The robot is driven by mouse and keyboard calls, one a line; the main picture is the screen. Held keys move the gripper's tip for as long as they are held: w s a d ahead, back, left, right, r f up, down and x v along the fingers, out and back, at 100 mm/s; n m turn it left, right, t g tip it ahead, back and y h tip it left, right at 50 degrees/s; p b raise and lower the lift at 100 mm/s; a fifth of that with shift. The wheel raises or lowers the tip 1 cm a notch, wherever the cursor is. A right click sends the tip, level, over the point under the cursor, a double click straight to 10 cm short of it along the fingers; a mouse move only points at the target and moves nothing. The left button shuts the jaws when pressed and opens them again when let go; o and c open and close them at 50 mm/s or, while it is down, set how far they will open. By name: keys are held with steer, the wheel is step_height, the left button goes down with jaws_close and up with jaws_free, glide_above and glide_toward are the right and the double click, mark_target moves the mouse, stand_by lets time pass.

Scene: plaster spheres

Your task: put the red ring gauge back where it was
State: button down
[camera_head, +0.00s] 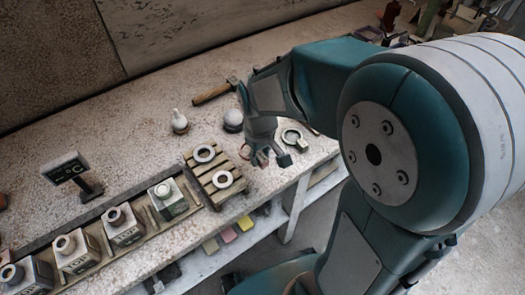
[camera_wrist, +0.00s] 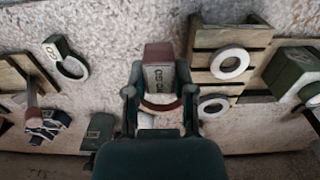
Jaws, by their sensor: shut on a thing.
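The red ring gauge (camera_wrist: 159,52) is in the middle of the wrist view, with a red-brown block end, a pale lettered face and a dark red rounded part between the fingers. My gripper (camera_wrist: 160,97) is shut on it, one finger on each side. In the head view my gripper (camera_head: 265,148) is over the bench near its front edge, right of the slatted wooden pallet (camera_head: 237,186). A little of the red gauge (camera_head: 262,159) shows there, mostly hidden by the fingers. I cannot tell whether it touches the bench.
A ring gauge with a pale ring (camera_head: 291,135) lies just right of my gripper. Two white rings (camera_head: 204,146) lie on the pallet. Several grey blocks (camera_head: 124,229) line the left.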

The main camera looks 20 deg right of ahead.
steer(key=w+d+f, duration=0.1)
steer(key=w+f, duration=0.1)
steer(key=w+d+f, duration=0.3)
steer(key=w+f, duration=0.1)
steer(key=shift+w+d+f, duration=0.15)
steer(key=shift+w, duration=0.15)
steer(key=shift+w+a+f, duration=0.25)
steer(key=shift+w+f, duration=0.05)
steer(key=shift+f, duration=0.05)
step_height(320, 180, down, 3)
steer(key=shift+r, duration=0.2)
steer(key=shift+d+f, duration=0.15)
steer(key=shift+f, duration=0.2)
steer(key=shift+d, duration=0.15)
steer(key=shift+c, duration=2.2)
jaws_free()
steer(key=shift+w+a, duration=0.1)
steer(key=shift+a, duration=0.15)
steer(key=shift+d, duration=0.1)
